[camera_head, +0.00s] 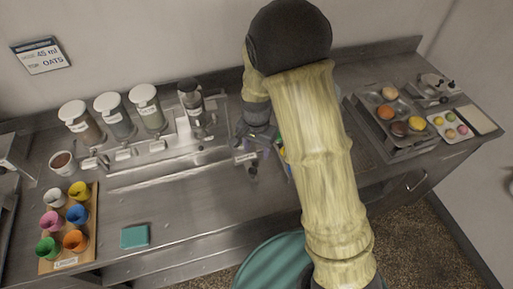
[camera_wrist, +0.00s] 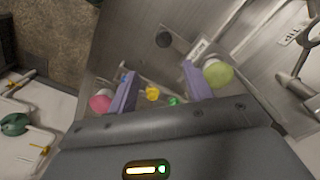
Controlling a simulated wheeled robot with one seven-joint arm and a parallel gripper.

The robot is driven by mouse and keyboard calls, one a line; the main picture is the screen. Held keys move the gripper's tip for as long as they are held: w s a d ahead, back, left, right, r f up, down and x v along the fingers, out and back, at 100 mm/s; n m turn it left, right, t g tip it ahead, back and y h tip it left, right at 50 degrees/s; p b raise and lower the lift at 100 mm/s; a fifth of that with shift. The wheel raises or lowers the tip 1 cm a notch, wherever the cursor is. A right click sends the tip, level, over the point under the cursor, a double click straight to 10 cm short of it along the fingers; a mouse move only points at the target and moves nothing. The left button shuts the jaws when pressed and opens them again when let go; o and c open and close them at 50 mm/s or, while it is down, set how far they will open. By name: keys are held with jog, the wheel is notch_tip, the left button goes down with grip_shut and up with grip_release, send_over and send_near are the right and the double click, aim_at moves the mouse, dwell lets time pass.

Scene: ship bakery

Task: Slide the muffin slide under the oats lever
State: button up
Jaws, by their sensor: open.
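Three white-lidded dispensers (camera_head: 114,117) and a darker-topped one (camera_head: 193,107) stand along the back of the counter. Small levers (camera_head: 123,155) sit at their feet; the labels are too small to tell which is the oats lever. A metal track (camera_head: 165,176) runs in front of them. At its right end is a small labelled piece (camera_head: 246,157) with a dark knob (camera_head: 253,173), possibly the muffin slide. My gripper (camera_head: 258,139) is just behind it, partly hidden by my arm. In the wrist view my gripper (camera_wrist: 160,87) has its purple fingers apart, with a dark knob (camera_wrist: 164,40) beyond them.
A wall sign (camera_head: 41,56) reads "OATS". A wooden rack (camera_head: 82,250) holds several coloured cups, and a brown-filled cup (camera_head: 62,163) stands behind it. A muffin tray (camera_head: 401,143) is at right. The front middle counter is clear.

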jog(key=s+d+r+n+t+b, duration=0.2)
jog(key=s+d+r+n, duration=0.3)
jog(key=s+d+r, duration=0.3)
jog(key=s+d, duration=0.4)
jog(key=d, duration=0.1)
jog(key=shift+d+r+n+t+b, duration=0.15)
jog(key=shift+d+n+t+b, duration=0.15)
jog(key=shift+n, duration=0.1)
jog(key=shift+s, duration=0.1)
jog(key=shift+c, duration=0.2)
